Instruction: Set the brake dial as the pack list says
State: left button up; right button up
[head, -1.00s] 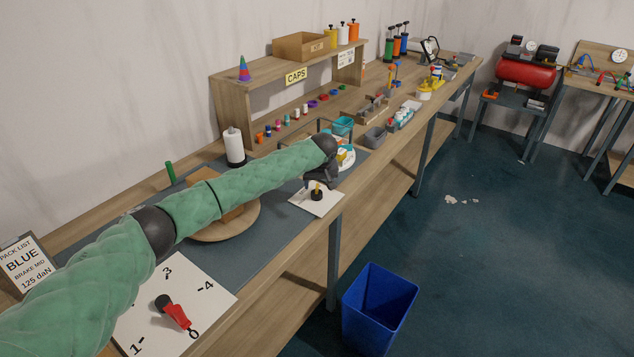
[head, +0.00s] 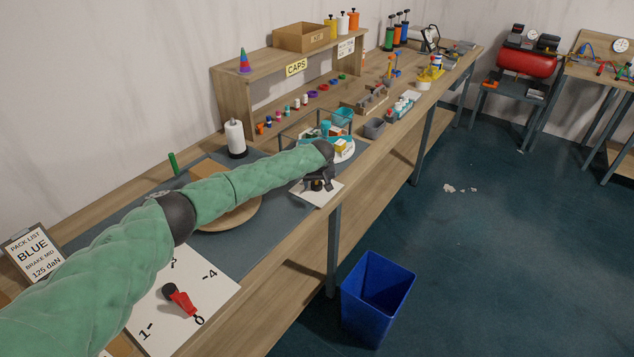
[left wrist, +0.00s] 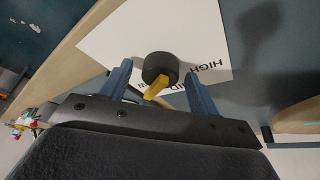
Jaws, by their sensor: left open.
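The pack list (head: 36,253) at the left reads BLUE, BRAKE MID, 125 daN. The brake dial is a black round knob with a yellow pointer on a white card (head: 321,196). In the left wrist view the knob (left wrist: 160,68) stands between my two blue fingers, and its pointer (left wrist: 158,88) points down and left in the picture. The word HIGH shows upside down on the card (left wrist: 125,38); another label is mostly hidden by the finger and knob. My left gripper (head: 318,180) is open around the dial; it also shows in the left wrist view (left wrist: 158,76). My right gripper is out of view.
A red-handled dial (head: 180,299) on a numbered white plate lies under my left arm. A round wooden board (head: 237,216) is behind the arm. A blue bin (head: 375,300) is on the floor.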

pick_arm(q)
jog(key=shift+c, duration=0.2)
jog(key=c, duration=0.9)
